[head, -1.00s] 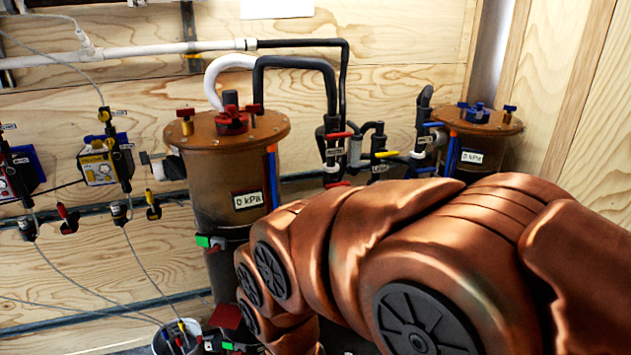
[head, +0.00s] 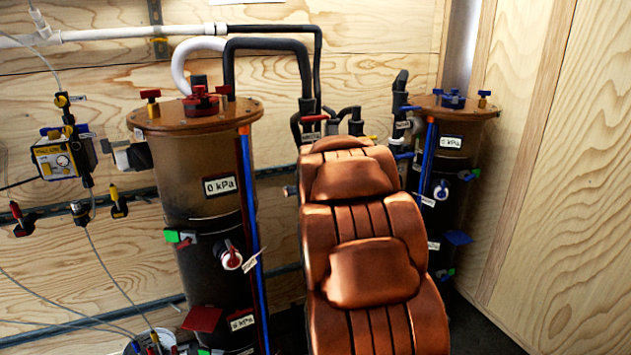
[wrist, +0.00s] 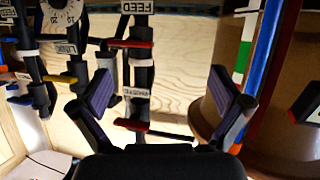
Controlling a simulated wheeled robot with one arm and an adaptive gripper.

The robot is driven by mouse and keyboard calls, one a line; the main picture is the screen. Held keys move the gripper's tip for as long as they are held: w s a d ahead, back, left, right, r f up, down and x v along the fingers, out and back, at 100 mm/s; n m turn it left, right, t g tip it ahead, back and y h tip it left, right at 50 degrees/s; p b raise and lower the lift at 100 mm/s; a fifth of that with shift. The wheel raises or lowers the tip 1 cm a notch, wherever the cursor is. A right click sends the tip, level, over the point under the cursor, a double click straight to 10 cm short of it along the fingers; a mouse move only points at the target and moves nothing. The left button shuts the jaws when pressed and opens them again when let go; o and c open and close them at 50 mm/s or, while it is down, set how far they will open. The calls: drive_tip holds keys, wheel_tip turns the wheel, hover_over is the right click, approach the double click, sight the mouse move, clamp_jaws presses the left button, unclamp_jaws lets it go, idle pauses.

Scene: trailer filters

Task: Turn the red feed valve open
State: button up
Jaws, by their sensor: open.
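The wrist view is upside down. In it a FEED label (wrist: 131,6) sits on a dark vertical pipe, and a red handle (wrist: 131,43) lies crosswise on that pipe close to the label. This looks like the feed valve. A second red handle (wrist: 168,134) lies nearer my gripper, by a WASTE label (wrist: 135,92). My gripper (wrist: 162,95) is open and empty, its two fingers spread on either side of the pipe. The fingers look apart from the feed handle. In the head view my arm hides the gripper and the feed handle; only the upper red handle (head: 314,117) shows.
A brown filter tank (head: 205,165) with a blue strip stands left of my arm, and a smaller tank (head: 457,125) stands right. A pipe with a yellow handle (wrist: 55,78) is beside the feed pipe. The wood wall (head: 560,180) closes the right side.

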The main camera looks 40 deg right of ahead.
drive_tip(key=w+d+f+n+t+y+b, duration=0.1)
drive_tip(key=d+t+b, duration=0.15)
drive_tip(key=d, duration=0.25)
drive_tip(key=w+d+f+t+y+b, duration=0.1)
drive_tip(key=d+t, duration=0.2)
drive_tip(key=d, duration=0.2)
drive_tip(key=shift+p+x, duration=0.4)
drive_tip(key=shift+x, duration=3.5)
drive_tip(key=shift+f, duration=0.15)
drive_tip(key=c, duration=0.8)
